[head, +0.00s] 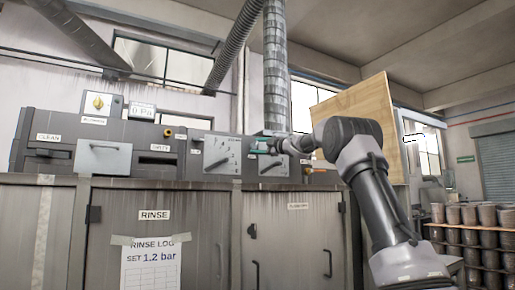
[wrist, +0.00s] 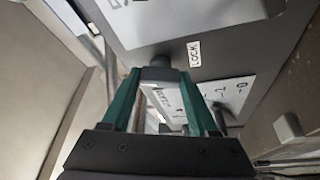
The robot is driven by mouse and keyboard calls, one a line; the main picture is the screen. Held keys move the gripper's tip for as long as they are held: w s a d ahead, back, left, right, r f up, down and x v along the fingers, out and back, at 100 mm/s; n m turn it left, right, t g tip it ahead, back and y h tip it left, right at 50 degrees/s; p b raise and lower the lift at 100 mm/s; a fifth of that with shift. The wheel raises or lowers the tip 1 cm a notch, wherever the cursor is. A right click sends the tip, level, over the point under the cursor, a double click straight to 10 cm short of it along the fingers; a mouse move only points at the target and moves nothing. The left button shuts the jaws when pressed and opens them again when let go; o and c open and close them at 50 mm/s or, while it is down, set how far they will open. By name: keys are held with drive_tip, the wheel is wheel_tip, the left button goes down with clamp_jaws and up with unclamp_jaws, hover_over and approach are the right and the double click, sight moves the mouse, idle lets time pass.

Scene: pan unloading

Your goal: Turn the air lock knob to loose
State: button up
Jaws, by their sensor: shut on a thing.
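The air lock knob (wrist: 158,66) is a dark round knob on the grey panel, beside a small white label reading "LOCK" in the wrist view. My gripper (wrist: 158,82) has its two green fingers on either side of it and is shut on it. In the head view my gripper (head: 266,147) reaches the panel from the right, at the upper edge of the right dial plate. The fingers and wrist hide most of the knob there. I cannot tell which setting the knob points to.
A white dial plate (head: 222,155) with a dark pointer is left of my gripper; another dial plate (head: 274,169) lies just below it. A yellow knob (head: 98,102) and a "0 Pa" display (head: 143,111) are farther left. A wooden board (head: 366,106) stands behind my arm.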

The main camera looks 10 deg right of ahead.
drive_tip(key=shift+n+g+h, duration=0.3)
drive_tip(key=shift+n+g, duration=0.5)
drive_tip(key=shift+n, duration=1.4)
drive_tip(key=o, duration=1.4)
drive_tip(key=shift+r, duration=0.1)
drive_tip(key=v, duration=1.1)
